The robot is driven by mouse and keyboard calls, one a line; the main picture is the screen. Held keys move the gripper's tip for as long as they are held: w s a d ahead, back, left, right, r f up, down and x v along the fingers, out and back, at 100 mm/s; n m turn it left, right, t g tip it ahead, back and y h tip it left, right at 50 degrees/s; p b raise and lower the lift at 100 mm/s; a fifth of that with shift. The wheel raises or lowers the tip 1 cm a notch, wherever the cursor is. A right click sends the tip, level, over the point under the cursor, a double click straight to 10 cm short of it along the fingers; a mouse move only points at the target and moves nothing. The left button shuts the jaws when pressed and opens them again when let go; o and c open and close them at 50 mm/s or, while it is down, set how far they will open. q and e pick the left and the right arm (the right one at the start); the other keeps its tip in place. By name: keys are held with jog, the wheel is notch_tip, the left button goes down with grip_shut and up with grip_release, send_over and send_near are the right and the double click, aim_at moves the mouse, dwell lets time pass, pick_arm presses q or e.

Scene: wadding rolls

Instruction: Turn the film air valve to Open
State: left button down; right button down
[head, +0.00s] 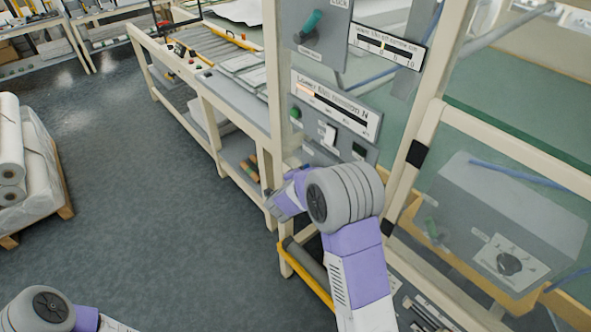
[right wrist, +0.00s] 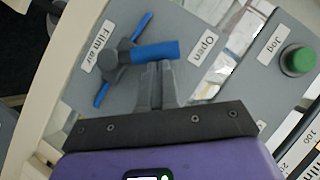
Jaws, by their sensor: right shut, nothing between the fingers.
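The film air valve has a blue lever (right wrist: 155,52) on a dark grey body (right wrist: 124,57), seen in the right wrist view. The lever reaches from the body toward the "Open" label (right wrist: 206,48). The "Film air" label (right wrist: 100,48) is on the other side of the body. My right gripper (right wrist: 155,75) is shut and empty, its fingertips right beside the lever's lower edge; I cannot tell if they touch it. In the head view my right arm bends toward the frame and its fingertips and the film air valve are hidden. My left gripper is out of view.
A green "Jog" button (right wrist: 297,60) is on the panel to the right. In the head view a teal lock lever (head: 312,22) and a tension panel (head: 335,115) are above my right arm. Cream frame posts (head: 415,150) stand close. Wrapped rolls (head: 32,165) are on a pallet at left.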

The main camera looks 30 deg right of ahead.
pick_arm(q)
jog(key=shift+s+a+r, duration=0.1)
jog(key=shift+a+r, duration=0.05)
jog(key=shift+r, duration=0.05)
pick_arm(e)
jog(key=shift+f, duration=0.1)
